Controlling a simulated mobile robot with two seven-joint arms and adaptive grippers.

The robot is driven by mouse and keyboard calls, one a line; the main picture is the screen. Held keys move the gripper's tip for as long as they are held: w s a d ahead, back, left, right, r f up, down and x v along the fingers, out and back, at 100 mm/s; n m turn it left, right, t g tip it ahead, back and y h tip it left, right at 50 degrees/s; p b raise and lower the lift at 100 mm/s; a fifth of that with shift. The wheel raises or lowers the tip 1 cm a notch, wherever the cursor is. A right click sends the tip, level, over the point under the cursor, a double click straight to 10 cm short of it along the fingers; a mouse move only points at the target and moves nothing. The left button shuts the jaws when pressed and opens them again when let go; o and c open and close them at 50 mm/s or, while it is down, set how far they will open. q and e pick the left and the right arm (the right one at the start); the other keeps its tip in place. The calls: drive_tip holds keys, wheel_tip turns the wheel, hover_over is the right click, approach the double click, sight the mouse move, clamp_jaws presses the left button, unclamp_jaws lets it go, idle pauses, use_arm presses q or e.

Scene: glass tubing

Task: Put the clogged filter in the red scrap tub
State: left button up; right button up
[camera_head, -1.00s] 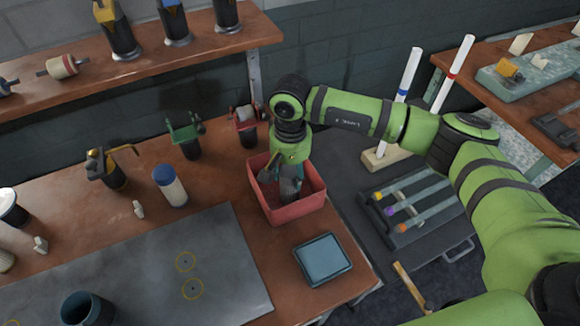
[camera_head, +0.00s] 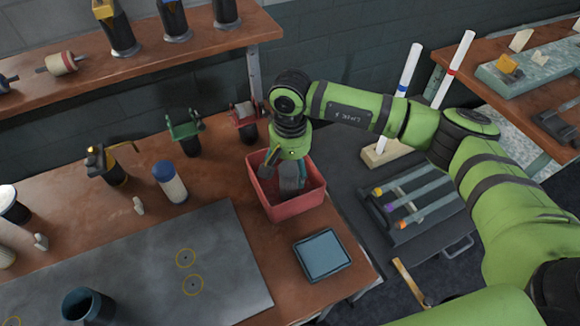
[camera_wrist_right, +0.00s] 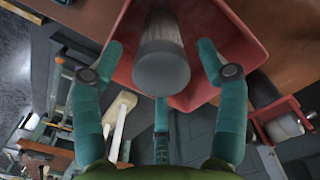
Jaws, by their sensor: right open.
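The clogged filter (camera_wrist_right: 162,62), a pale pleated cylinder with a grey end cap, is inside the red scrap tub (camera_wrist_right: 245,28) in the right wrist view. In the head view the filter (camera_head: 291,180) shows as a grey shape in the tub (camera_head: 292,208), partly hidden by my right gripper. My right gripper (camera_head: 282,170) points down into the tub. In the wrist view the fingers of this gripper (camera_wrist_right: 162,62) are spread, with gaps on both sides of the filter. My left gripper is not in view.
A blue-lidded square box (camera_head: 322,257) sits in front of the tub. A blue-capped white canister (camera_head: 170,182), a green holder (camera_head: 187,132) and a red holder (camera_head: 244,120) stand on the bench. A grey mat (camera_head: 225,255) has free room.

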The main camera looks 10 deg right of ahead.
wheel_tip(320, 180, up, 11)
drive_tip(key=b, duration=0.4)
drive_tip(key=shift+r, duration=0.2)
